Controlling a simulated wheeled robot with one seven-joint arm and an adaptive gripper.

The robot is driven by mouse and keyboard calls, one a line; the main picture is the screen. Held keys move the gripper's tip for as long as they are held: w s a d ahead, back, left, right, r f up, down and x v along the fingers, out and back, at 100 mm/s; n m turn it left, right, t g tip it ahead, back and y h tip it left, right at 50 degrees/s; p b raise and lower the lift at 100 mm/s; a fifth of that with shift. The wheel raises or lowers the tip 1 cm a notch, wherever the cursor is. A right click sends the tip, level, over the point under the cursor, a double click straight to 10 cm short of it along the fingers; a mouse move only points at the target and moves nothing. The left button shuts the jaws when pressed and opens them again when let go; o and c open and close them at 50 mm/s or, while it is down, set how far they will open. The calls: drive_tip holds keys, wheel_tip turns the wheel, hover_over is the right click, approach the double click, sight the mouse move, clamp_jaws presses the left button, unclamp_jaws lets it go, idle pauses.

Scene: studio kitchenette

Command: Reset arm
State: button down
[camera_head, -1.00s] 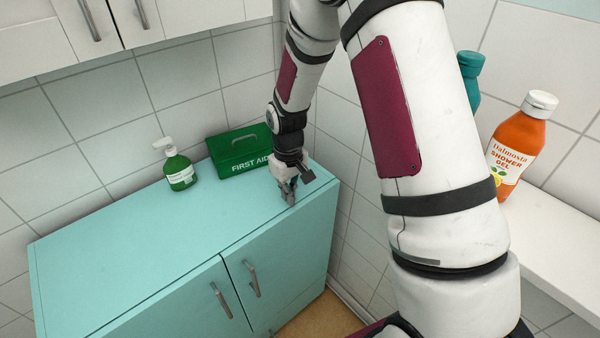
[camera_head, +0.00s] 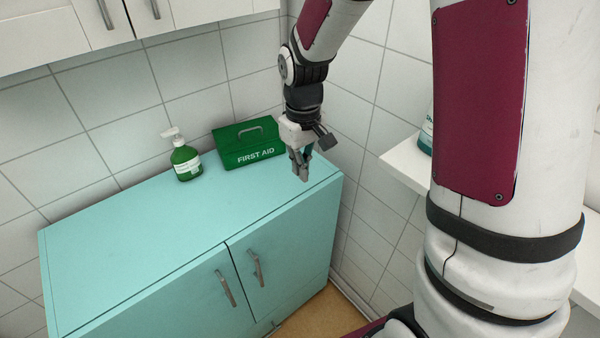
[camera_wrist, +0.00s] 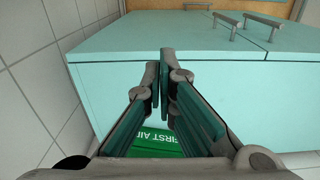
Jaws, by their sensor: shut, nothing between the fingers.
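My gripper (camera_head: 301,176) hangs fingers-down over the right end of the turquoise cabinet top (camera_head: 140,220), in front of the first aid box. Its fingers are together with nothing between them. In the wrist view the shut fingertips (camera_wrist: 160,85) point across the cabinet top. I cannot tell exactly how far the tips are above the surface. The green first aid box (camera_head: 248,146) stands against the wall just left of my gripper. Part of it shows below the fingers in the wrist view (camera_wrist: 158,145).
A green pump bottle (camera_head: 185,160) stands left of the box. The left part of the cabinet top is clear. Tiled walls close the back and right. White wall cabinets (camera_head: 60,25) hang above. A white shelf (camera_head: 405,165) holds a partly hidden teal bottle (camera_head: 426,135) at right.

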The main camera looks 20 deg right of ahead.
drive_tip(key=s+r+m+t, duration=0.1)
drive_tip(key=s+r+t, duration=0.1)
drive_tip(key=s+r, duration=0.7)
drive_tip(key=s+a+r+m+t, duration=0.1)
drive_tip(key=s+r+m+t, duration=0.1)
drive_tip(key=s+r, duration=0.6)
drive_tip(key=s, duration=0.5)
drive_tip(key=shift+a+r+t, duration=0.15)
drive_tip(key=shift+r+t, duration=0.15)
drive_tip(key=shift+r, duration=0.05)
drive_tip(key=c, duration=2.4)
unclamp_jaws()
drive_tip(key=shift+w, duration=0.1)
